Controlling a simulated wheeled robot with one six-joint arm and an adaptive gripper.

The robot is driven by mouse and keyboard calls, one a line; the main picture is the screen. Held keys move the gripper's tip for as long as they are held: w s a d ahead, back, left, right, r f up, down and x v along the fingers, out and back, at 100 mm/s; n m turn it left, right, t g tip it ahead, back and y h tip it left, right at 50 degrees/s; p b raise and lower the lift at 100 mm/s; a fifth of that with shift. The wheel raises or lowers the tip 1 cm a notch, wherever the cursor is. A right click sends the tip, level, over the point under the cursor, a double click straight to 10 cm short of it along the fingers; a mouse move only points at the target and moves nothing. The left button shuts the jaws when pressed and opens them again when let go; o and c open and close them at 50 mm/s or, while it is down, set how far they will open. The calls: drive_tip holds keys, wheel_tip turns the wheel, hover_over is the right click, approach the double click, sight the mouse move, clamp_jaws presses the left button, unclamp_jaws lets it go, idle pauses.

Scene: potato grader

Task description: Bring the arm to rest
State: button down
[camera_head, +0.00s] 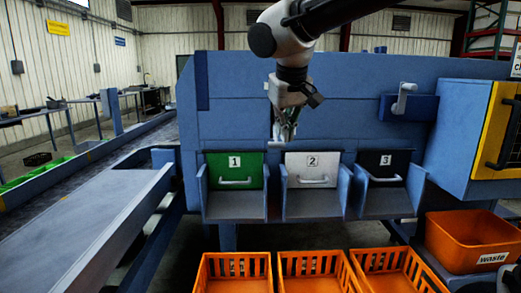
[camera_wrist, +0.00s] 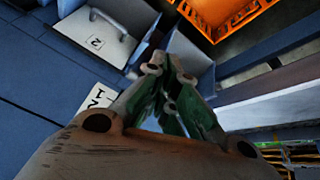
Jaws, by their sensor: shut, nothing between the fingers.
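My gripper (camera_head: 284,131) hangs from my arm in front of the blue grader, pointing down above the gap between chute 1 and chute 2. Its fingers are shut and hold nothing. In the wrist view the closed fingers of my gripper (camera_wrist: 172,75) fill the middle. The green door marked 1 (camera_head: 235,170) is to the lower left of the fingertips. The white door marked 2 (camera_head: 312,168) is to the lower right and also shows in the wrist view (camera_wrist: 100,30). The gripper appears apart from both doors.
The black door marked 3 (camera_head: 384,167) is further right. Orange crates (camera_head: 235,262) stand below the chutes, and an orange waste bin (camera_head: 468,235) is at the right. A grey lever (camera_head: 403,98) sits on the blue panel (camera_head: 345,75). A long conveyor (camera_head: 90,160) runs along the left.

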drive_tip(key=s+d+f+m, duration=0.1)
drive_tip(key=s+d+f, duration=0.2)
drive_tip(key=s+d, duration=0.4)
drive_tip(key=s+d+f+m, duration=0.1)
drive_tip(key=s+d+f, duration=0.3)
drive_tip(key=s+d, duration=0.3)
drive_tip(key=s+d+f+m, duration=0.2)
drive_tip(key=s+d+f, duration=0.2)
drive_tip(key=d, duration=1)
drive_tip(key=s, duration=0.3)
drive_tip(key=shift+s+d+g, duration=0.4)
